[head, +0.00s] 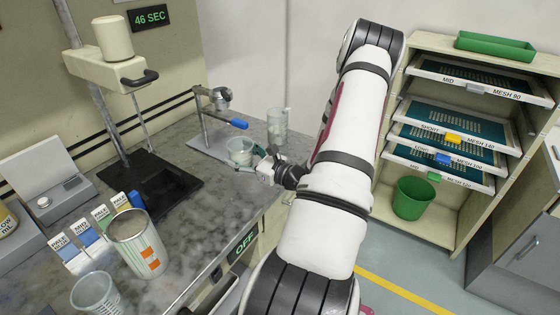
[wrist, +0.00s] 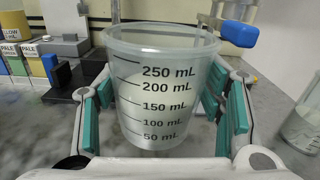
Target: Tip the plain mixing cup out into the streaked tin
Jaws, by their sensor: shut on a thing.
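My gripper (head: 254,157) is shut on a clear mixing cup (head: 239,152) beside the small clamp stand. In the wrist view the cup (wrist: 165,95) is upright between the teal finger pads, with black marks from 50 to 250 mL. Something pale shows inside it; how much is hard to tell. Whether its base touches the surface below is unclear. A metal tin (head: 148,258) with orange patches stands at the front of the bench, left of and nearer than my gripper. Its inside is mostly hidden.
Another clear cup (head: 96,294) stands at the front left, and a third (head: 278,122) behind my gripper. A stand with a blue-tipped handle (head: 238,123) is close by the held cup. Colour cards (head: 92,238) stand left of the tin. Bench between tin and gripper is clear.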

